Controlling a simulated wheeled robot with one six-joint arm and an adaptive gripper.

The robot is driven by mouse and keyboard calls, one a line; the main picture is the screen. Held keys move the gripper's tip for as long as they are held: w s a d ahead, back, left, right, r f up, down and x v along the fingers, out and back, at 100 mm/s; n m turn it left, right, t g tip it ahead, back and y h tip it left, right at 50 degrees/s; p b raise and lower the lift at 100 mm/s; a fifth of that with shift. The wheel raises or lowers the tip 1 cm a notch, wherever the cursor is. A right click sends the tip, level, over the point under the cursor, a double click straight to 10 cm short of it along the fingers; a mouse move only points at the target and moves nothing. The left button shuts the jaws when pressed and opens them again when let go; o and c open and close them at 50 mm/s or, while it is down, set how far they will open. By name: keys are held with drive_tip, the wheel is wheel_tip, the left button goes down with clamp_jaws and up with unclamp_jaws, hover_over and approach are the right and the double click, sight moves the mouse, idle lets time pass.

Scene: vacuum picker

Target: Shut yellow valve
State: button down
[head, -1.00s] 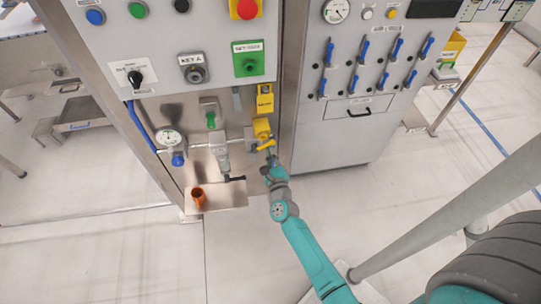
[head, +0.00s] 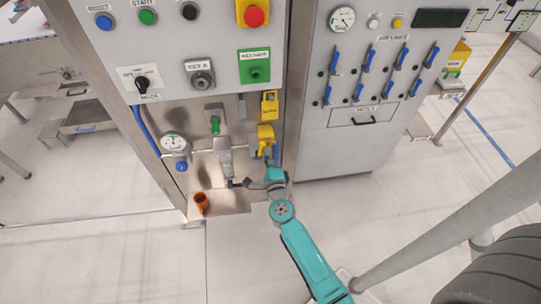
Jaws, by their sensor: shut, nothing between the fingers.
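The yellow valve (head: 265,134) is on the pipework at the right of the lower bay, below a yellow tag (head: 270,105). Its yellow lever now seems to point downward, but it is small and its exact angle is hard to read. My gripper (head: 250,184) is below and slightly left of the valve, apart from the lever. It is shut and empty, with its dark fingers pointing left.
An orange cup (head: 201,202) stands on the metal shelf (head: 232,203). A grey cabinet (head: 345,150) stands to the right.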

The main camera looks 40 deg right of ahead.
drive_tip(key=shift+w+a+r, duration=0.3)
drive_tip(key=shift+a+r, duration=0.05)
drive_tip(key=shift+a, duration=0.05)
idle(0.6)
